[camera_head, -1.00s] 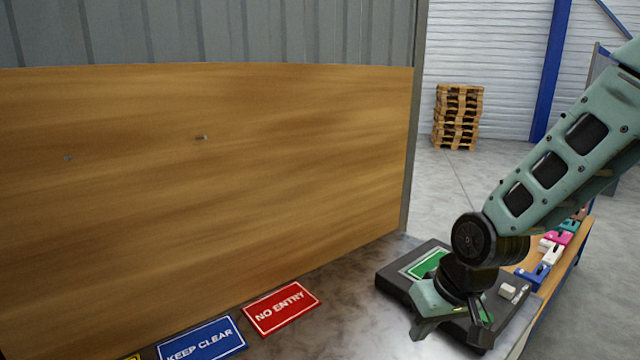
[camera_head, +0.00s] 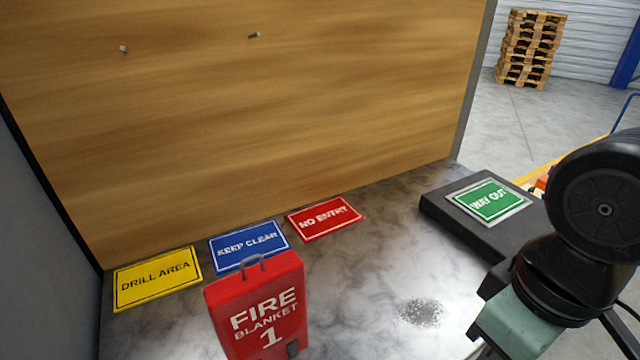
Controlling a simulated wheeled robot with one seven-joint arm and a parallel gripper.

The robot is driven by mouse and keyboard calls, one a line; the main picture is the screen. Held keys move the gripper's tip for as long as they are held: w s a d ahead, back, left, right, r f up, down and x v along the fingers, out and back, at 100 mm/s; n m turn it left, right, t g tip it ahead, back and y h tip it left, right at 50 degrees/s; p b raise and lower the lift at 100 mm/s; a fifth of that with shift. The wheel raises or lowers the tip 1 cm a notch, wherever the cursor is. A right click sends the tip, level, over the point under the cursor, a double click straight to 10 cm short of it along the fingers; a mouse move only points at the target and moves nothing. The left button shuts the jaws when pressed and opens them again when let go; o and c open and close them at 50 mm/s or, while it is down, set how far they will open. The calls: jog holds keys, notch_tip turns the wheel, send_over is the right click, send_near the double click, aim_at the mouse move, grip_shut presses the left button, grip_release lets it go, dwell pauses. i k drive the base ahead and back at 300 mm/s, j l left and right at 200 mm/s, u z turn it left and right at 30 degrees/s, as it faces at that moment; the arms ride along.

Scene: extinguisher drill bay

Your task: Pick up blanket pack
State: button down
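The blanket pack (camera_head: 258,308) is a red block marked "FIRE BLANKET 1" with a small grey wire handle on top. It stands upright on the grey metal bench top at the lower middle of the head view, its bottom at or past the picture's edge. My arm's end shows at the lower right, to the right of the pack and well apart from it. The fingers are cut off or hidden there, so I cannot see whether they are open or shut.
A yellow "DRILL AREA" sign (camera_head: 157,278), a blue "KEEP CLEAR" sign (camera_head: 249,246) and a red "NO ENTRY" sign (camera_head: 325,217) lie along the wooden backboard (camera_head: 260,130). A dark slab (camera_head: 456,215) bears a green "WAY OUT" sign (camera_head: 488,201). Bench between pack and slab is clear.

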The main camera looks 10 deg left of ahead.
aim_at(259, 311)
jog(key=i+u, duration=0.1)
jog(key=u, duration=0.75)
jog(key=i+u, duration=0.15)
jog(key=u, duration=0.25)
